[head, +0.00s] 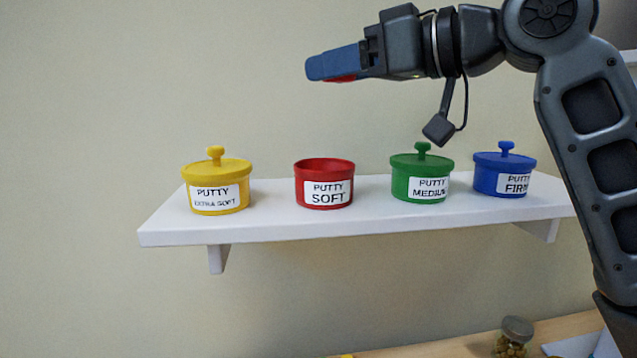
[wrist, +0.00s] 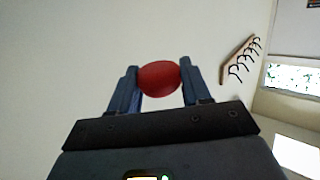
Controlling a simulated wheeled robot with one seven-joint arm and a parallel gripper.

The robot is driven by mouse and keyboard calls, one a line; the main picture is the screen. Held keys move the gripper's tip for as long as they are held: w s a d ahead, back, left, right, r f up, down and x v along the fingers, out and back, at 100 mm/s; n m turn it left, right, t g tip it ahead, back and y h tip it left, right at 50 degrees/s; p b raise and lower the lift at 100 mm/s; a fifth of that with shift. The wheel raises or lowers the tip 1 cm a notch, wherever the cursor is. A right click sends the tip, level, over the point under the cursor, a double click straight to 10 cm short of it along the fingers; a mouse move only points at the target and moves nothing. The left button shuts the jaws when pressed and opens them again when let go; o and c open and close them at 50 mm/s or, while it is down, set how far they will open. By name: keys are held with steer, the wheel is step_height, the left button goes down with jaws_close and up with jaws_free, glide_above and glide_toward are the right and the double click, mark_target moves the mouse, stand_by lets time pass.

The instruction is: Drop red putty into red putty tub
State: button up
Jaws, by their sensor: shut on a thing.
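My gripper (head: 322,68) is shut on the red putty (wrist: 159,78), a rounded red lump held between the blue fingers. In the head view only a sliver of the red putty (head: 341,79) shows under the fingers. The red putty tub (head: 326,168), labelled "PUTTY SOFT", stands upright and without a lid on the white shelf. My gripper is well above the tub and apart from it, with the fingertips roughly over it in the head view. The inside floor of the tub is hidden.
On the white shelf (head: 270,226) stand a lidded yellow tub (head: 217,183) to the left, and lidded green (head: 421,176) and blue (head: 504,172) tubs to the right. A jar (head: 513,338) stands on a wooden surface below. Wall hooks (wrist: 240,60) show in the wrist view.

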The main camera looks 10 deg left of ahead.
step_height(320, 180, down, 6)
steer(key=b, duration=0.4)
steer(key=shift+r, duration=0.25)
steer(key=o, duration=1.1)
steer(key=shift+d, duration=0.1)
steer(key=v, duration=0.7)
steer(key=shift+s+d+b, duration=0.25)
steer(key=shift+b, duration=0.15)
